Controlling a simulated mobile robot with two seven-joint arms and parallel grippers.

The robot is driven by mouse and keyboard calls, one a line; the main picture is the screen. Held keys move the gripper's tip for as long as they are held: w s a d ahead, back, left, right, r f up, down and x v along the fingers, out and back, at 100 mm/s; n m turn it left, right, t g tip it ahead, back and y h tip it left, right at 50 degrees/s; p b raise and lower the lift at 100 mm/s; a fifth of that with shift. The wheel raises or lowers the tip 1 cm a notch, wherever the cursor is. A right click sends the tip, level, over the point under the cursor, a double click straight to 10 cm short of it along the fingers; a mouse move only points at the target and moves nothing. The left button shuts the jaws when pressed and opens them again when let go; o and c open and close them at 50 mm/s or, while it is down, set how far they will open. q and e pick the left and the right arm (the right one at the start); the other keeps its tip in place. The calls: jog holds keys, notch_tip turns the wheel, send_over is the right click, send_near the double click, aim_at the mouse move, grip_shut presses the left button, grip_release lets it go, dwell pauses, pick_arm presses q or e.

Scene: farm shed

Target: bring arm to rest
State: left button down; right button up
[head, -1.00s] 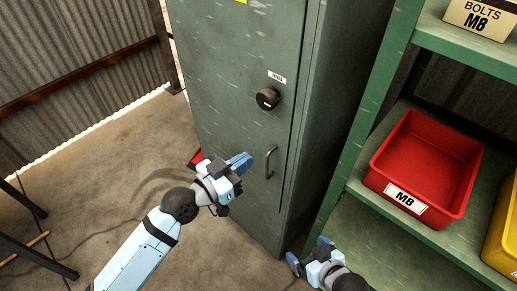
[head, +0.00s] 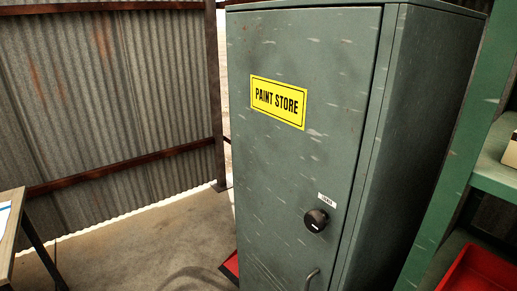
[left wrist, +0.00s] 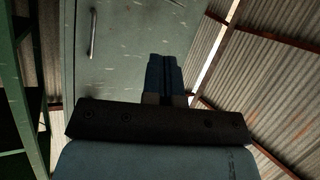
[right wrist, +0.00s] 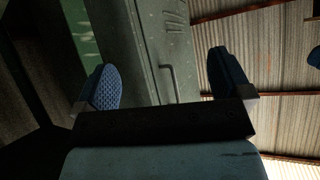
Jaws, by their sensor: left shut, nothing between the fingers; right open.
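My left gripper (left wrist: 165,75) shows in the left wrist view with its two blue fingers pressed together and nothing between them. The green cabinet door stands beyond it, apart from the fingers as far as I can tell. My right gripper (right wrist: 166,85) shows in the right wrist view with its blue fingers wide apart and empty. The cabinet's handle (right wrist: 167,80) appears in the gap between them, farther off. Neither arm shows in the head view.
A green cabinet (head: 290,160) labelled PAINT STORE stands shut, with a black knob (head: 316,220) and a handle (head: 311,280). A green shelf with a red bin (head: 478,272) is at right. A table (head: 10,232) is at left. Floor (head: 150,240) between is mostly clear.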

pick_arm(q)
jog(key=s+a+f+n+g+y, duration=0.1)
jog(key=s+a+f+n+y, duration=0.15)
jog(key=s+a+f, duration=0.35)
notch_tip(320, 180, up, 14)
jog(key=a+m+p, duration=0.1)
jog(key=p, duration=1.3)
jog(key=shift+s+t+y, duration=0.25)
jog(key=shift+t+y, duration=0.05)
jog(key=shift+y, duration=0.05)
pick_arm(e)
notch_tip(320, 180, up, 12)
jog(key=d, duration=0.1)
jog(key=shift+s+n, duration=0.3)
jog(key=shift+s, duration=0.1)
pick_arm(q)
jog(key=shift+m, duration=0.25)
pick_arm(e)
jog(key=shift+w+r, duration=0.1)
jog(key=shift+r, duration=0.3)
